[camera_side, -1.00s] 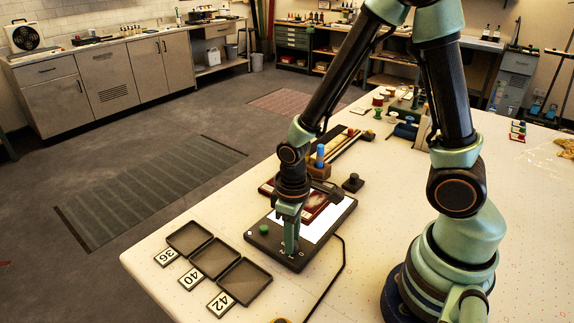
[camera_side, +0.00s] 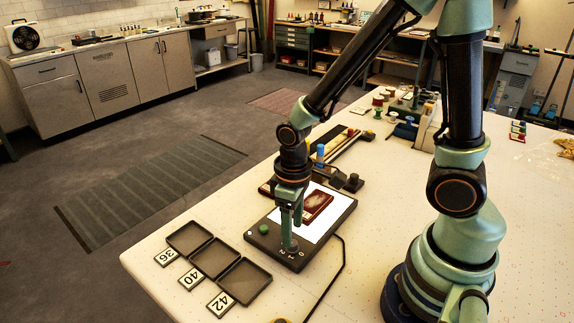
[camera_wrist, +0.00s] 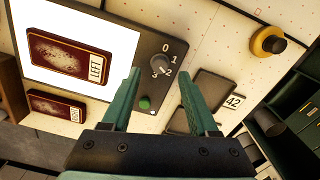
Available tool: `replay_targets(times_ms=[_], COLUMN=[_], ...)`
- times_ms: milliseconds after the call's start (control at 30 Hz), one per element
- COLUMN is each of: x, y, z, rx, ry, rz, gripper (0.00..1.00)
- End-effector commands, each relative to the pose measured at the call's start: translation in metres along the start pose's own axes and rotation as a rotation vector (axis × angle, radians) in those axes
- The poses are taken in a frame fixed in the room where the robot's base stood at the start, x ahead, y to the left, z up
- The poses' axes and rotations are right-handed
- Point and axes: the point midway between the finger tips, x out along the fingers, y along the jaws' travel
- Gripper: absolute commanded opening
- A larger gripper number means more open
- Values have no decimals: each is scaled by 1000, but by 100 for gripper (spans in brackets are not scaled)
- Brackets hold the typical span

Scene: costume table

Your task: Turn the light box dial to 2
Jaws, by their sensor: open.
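The light box (camera_side: 327,228) is a dark slab with a bright, lit white panel, lying on the table. Its grey dial (camera_wrist: 160,64) sits on the dark border, ringed by the numbers 0, 1, 2 and 3; the dial also shows in the side view (camera_side: 290,247). The dial's pointer is too small to read surely; it seems to face the 2 and 3 side. A green button (camera_wrist: 145,103) is on the same border. My gripper (camera_wrist: 160,75) is open and empty, pointing down just above the dial, which shows between its fingertips.
A dark red case marked LEFT (camera_wrist: 67,55) lies on the lit panel; another dark red case (camera_wrist: 55,107) lies beside the box. Three dark trays (camera_side: 244,281) with number cards line the table's near left edge. A black cord (camera_side: 343,262) runs from the box.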

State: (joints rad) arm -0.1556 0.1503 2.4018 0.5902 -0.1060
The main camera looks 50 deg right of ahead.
Motion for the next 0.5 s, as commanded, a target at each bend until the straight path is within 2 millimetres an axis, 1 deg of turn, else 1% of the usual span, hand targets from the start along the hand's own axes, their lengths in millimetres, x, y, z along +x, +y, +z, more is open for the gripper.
replay_targets(times_ms=[33, 300, 400, 500], x=[-10, -57, -71, -80], y=[0, 0, 0, 0], z=[-2, -1, -1, -1], rx=[0, 0, 1, 1], ry=[8, 7, 5, 4], rz=[1, 1, 1, 0], gripper=[60, 60, 60, 60])
